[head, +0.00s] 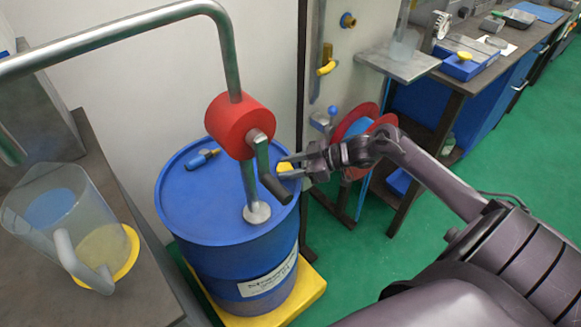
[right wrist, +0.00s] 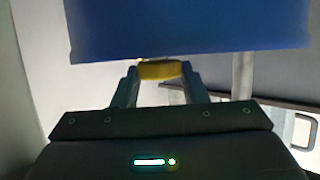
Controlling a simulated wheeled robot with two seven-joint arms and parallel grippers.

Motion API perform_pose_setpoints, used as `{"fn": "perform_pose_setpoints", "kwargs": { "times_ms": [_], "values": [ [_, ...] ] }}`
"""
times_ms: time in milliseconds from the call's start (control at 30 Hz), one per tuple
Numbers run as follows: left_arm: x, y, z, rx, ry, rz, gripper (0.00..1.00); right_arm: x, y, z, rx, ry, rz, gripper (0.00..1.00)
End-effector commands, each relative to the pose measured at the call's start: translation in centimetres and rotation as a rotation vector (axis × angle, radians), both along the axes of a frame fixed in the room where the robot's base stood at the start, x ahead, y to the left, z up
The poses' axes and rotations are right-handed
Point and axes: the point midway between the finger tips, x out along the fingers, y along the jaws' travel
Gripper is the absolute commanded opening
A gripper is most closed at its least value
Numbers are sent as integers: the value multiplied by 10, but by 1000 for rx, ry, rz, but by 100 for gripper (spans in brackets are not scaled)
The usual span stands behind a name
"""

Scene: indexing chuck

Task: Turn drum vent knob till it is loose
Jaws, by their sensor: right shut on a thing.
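The blue drum (head: 225,225) stands upright in the middle of the head view. The yellow vent knob (head: 285,167) is at the right side of its top. My right gripper (head: 284,166) reaches in from the right and is shut on the knob. In the right wrist view the yellow knob (right wrist: 160,69) sits between the two fingertips, below the blue drum surface (right wrist: 185,28). The knob's far side and its seat on the drum are hidden. My left gripper is not in view.
A red pump (head: 240,125) with a grey crank (head: 265,165) and pipe rises from the drum, close to my right gripper. A clear jug (head: 75,225) stands at left. A red reel (head: 370,130) is behind my wrist.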

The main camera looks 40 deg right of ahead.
Motion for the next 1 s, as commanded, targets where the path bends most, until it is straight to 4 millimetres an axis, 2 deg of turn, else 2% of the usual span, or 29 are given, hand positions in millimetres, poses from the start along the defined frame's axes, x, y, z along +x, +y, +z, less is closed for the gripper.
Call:
{"fn": "perform_pose_setpoints", "kwargs": {
  "times_ms": [133,167,300,633,1000],
  "values": [
    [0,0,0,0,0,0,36,1,0,1,-1,-3,-1,16],
    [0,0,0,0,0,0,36,1,0,1,-1,-3,-1,42],
    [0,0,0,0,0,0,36,0,0,1,0,-2,-1,60],
    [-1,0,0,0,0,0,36,-2,-3,1,-1,1,-2,60],
    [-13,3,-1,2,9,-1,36,-37,-42,23,-3,3,-1,60]
  ]
}}
